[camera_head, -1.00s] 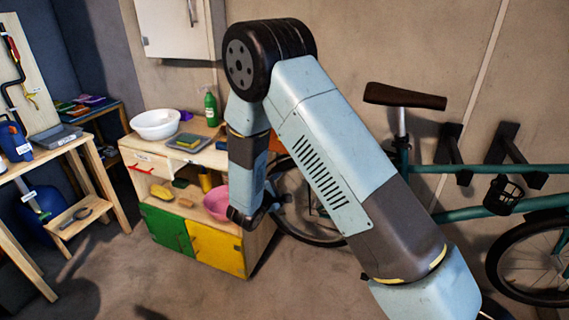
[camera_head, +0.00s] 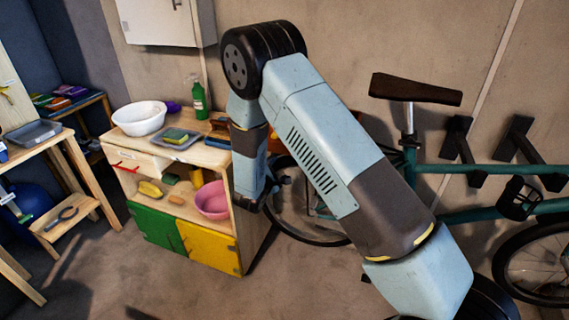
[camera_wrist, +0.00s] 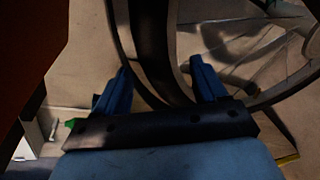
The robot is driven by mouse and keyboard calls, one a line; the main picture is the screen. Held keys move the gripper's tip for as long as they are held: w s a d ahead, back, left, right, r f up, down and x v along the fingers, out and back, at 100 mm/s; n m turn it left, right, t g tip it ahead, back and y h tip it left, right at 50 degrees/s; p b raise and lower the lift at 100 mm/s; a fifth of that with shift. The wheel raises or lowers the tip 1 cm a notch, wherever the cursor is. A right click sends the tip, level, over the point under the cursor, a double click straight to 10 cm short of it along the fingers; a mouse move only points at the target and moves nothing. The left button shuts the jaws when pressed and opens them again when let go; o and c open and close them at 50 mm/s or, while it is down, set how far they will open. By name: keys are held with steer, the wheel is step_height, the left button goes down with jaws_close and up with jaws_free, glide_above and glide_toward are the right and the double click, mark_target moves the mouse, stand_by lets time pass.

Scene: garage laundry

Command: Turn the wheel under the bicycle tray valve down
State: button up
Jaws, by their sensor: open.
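The teal bicycle (camera_head: 470,215) stands along the wall, with its saddle (camera_head: 415,90) high at the right. Its left wheel (camera_head: 300,233) is partly hidden behind my arm in the head view. In the wrist view, the dark tyre (camera_wrist: 150,35) of a wheel curves past and between my open fingers, with pale spokes at the right. My gripper (camera_wrist: 161,67) holds nothing that I can see; whether it touches the tyre I cannot tell. In the head view its end is small and dark beside the play kitchen's right side. I cannot make out a valve or a bicycle tray.
A wooden cabinet (camera_head: 150,172) with green and yellow doors stands left of the wheel. On it are a white bowl (camera_head: 138,117), a grey tray (camera_head: 192,143) and a green bottle (camera_head: 199,103). A wooden table stands at the far left. Floor in front is clear.

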mark_target(284, 163)
steer(key=x, duration=0.8)
steer(key=shift+f, duration=0.1)
jaws_close()
stand_by(0.5)
